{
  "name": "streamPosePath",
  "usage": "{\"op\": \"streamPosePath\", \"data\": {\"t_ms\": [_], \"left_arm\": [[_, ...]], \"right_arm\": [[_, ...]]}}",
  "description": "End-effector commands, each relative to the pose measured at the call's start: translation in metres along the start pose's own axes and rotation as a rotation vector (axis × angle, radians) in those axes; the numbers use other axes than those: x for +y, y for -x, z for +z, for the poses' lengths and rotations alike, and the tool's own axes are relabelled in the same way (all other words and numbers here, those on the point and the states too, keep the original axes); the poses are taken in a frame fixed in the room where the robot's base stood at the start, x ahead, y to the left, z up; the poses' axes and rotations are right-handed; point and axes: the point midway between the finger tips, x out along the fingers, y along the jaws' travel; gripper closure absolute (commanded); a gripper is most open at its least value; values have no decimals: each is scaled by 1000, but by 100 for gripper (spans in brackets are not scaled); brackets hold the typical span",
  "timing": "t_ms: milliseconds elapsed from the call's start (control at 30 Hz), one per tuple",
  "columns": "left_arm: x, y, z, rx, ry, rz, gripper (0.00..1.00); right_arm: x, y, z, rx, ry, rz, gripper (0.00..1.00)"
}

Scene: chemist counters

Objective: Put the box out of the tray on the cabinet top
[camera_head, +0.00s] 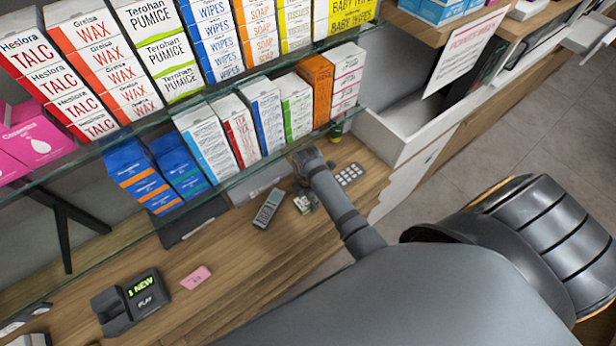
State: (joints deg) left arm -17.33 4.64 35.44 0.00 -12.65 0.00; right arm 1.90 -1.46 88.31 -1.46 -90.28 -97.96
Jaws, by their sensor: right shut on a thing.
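My right arm reaches from the lower right to the wooden counter top (240,255). My right gripper (302,186) is small and partly hidden by its own wrist, and it is shut on a small box (304,203). The box looks whitish with green and dark patches, and I cannot tell whether it touches the counter. A pale grey low tray (256,187) lies just left of the gripper, partly under the glass shelf. My left gripper is not in view.
A display terminal (131,303) and a pink card (196,277) lie farther left. Glass shelves (190,105) with several product boxes overhang the back. The counter's front middle is clear.

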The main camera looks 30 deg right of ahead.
Motion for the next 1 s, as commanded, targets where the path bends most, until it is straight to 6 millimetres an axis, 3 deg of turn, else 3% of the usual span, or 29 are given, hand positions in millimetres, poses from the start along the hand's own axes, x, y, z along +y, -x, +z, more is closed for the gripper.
{"op": "streamPosePath", "data": {"t_ms": [267, 300, 433, 800, 1000], "left_arm": [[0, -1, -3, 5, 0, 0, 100], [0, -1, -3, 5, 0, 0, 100], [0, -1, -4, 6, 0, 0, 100], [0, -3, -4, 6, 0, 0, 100], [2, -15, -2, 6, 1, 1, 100]], "right_arm": [[0, -2, 0, 0, 0, 1, 84], [0, -2, 0, 0, -1, 2, 46], [0, -2, 0, 0, -1, 1, 29], [1, 3, 0, -1, -1, 4, 29], [2, 42, 1, -1, -1, 8, 29]]}}
